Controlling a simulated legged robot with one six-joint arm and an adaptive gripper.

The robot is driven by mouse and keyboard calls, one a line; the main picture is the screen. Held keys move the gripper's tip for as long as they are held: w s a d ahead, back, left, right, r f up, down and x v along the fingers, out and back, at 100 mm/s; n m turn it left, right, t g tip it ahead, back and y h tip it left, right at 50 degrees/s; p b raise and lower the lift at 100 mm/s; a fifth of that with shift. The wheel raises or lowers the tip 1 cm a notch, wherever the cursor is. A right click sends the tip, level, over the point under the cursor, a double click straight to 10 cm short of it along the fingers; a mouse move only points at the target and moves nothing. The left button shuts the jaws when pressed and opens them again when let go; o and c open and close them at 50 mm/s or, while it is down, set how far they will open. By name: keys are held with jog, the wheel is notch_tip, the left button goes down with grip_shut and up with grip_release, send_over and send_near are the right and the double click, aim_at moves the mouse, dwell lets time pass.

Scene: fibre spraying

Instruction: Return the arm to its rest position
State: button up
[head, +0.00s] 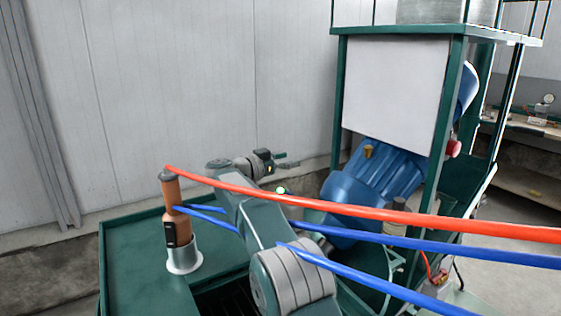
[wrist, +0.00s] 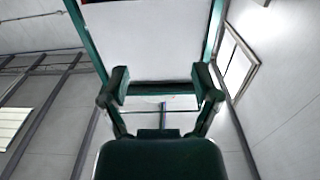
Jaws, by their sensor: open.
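My arm (head: 266,230) is folded low over the green machine bed, its end pointing right. My gripper (head: 288,160) is at the far end of the arm, in front of the pale wall. In the wrist view my gripper (wrist: 161,82) shows two dark green fingers spread wide, with nothing between them. Beyond the fingers are a white panel and its green frame. An orange-brown cylindrical tool (head: 171,208) stands upright in a pale round holder (head: 184,257), left of my arm and apart from my gripper.
A red hose (head: 390,214) and blue hoses (head: 440,246) run from the tool across my arm to the right. A green frame (head: 452,110) with a white panel (head: 392,95) and blue motor-like body (head: 372,185) stands right. The green top (head: 135,262) is clear at left.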

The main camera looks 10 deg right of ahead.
notch_tip(320, 180, up, 13)
jog(key=s+n+t+y, duration=0.1)
jog(key=n+t+y, duration=0.4)
jog(key=t, duration=0.5)
jog(key=s+a+r+n+t+y, duration=0.15)
jog(key=s+a+n+y, duration=0.25)
jog(key=s+n+y, duration=0.5)
jog(key=s+d+f+g+y, duration=0.1)
jog(key=s+f+g, duration=0.3)
jog(key=s+f, duration=0.5)
jog(key=s+d+f+g, duration=0.2)
jog(key=s+f+g, duration=0.2)
jog(key=s+f, duration=0.5)
jog(key=s+d+f+g+y, duration=0.1)
jog(key=s+f+g, duration=0.3)
jog(key=s+f, duration=0.5)
jog(key=s, duration=0.9)
jog(key=shift+s+d+f+g+y, duration=0.15)
jog(key=shift+s+d+g+y, duration=0.15)
jog(key=shift+d+g, duration=0.1)
jog(key=shift+w, duration=0.1)
